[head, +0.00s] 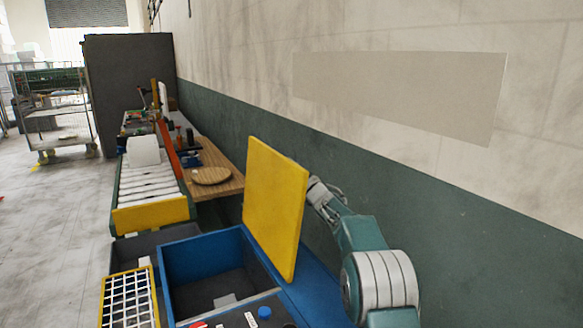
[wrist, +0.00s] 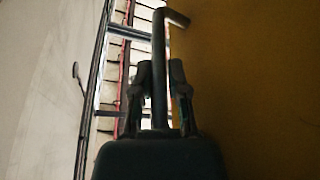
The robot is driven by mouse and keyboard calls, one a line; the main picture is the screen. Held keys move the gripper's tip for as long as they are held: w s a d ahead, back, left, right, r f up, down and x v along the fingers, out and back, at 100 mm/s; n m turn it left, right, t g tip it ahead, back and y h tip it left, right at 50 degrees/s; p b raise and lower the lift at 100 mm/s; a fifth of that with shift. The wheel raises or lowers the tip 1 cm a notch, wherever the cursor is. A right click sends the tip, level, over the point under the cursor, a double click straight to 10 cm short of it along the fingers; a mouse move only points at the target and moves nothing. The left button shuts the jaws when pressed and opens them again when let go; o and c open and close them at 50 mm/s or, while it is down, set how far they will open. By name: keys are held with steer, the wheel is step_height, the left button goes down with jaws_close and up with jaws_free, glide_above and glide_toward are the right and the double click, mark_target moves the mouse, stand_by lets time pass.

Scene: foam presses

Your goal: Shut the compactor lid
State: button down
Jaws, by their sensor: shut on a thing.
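The compactor's yellow lid (head: 274,207) stands raised, nearly upright, at the right side of the blue compactor box (head: 205,246). The box is open and its dark inside shows. My gripper (head: 318,188) is behind the lid's right edge, with its fingertips partly hidden there in the head view. In the wrist view, my gripper (wrist: 161,72) has its two fingers on either side of a dark bar handle (wrist: 159,38), shut on it. The handle bends at its top toward the lid's dim yellow face (wrist: 250,90), which fills the right of that view.
A white roller conveyor with a yellow end (head: 150,217) stands beyond the box. A wooden table (head: 222,184) with a round board (head: 211,175) is next to it. A yellow-framed white grid (head: 128,300) is at front left. The wall runs close along the right.

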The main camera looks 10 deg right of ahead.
steer(key=s+a+f+n+g+y, duration=0.1)
steer(key=s+a+n+g, duration=0.2)
steer(key=a, duration=0.5)
steer(key=s+a+f+n, duration=0.1)
steer(key=s+a+n, duration=0.1)
steer(key=a+n, duration=0.45)
steer(key=s+a+f+n+g+y, duration=0.1)
steer(key=s+a+n+g, duration=0.15)
steer(key=a, duration=0.65)
steer(key=s+a+f+n, duration=0.1)
steer(key=a+f+n, duration=0.1)
steer(key=a+f, duration=0.2)
steer(key=s+a+f+n+h, duration=0.1)
steer(key=s+a+f+n, duration=0.1)
steer(key=f, duration=0.8)
steer(key=s+a+f+n+g+h, duration=0.1)
steer(key=a+f+n, duration=0.2)
steer(key=a+f, duration=0.3)
steer(key=shift+s+a+f+n, duration=0.15)
steer(key=shift+a+f+n, duration=0.15)
steer(key=shift+f+n, duration=0.1)
steer(key=shift+f+h, duration=0.2)
steer(key=shift+h, duration=0.1)
steer(key=c, duration=0.9)
jaws_free()
steer(key=shift+o, duration=1.3)
steer(key=shift+a+f, duration=0.1)
steer(key=shift+a, duration=0.1)
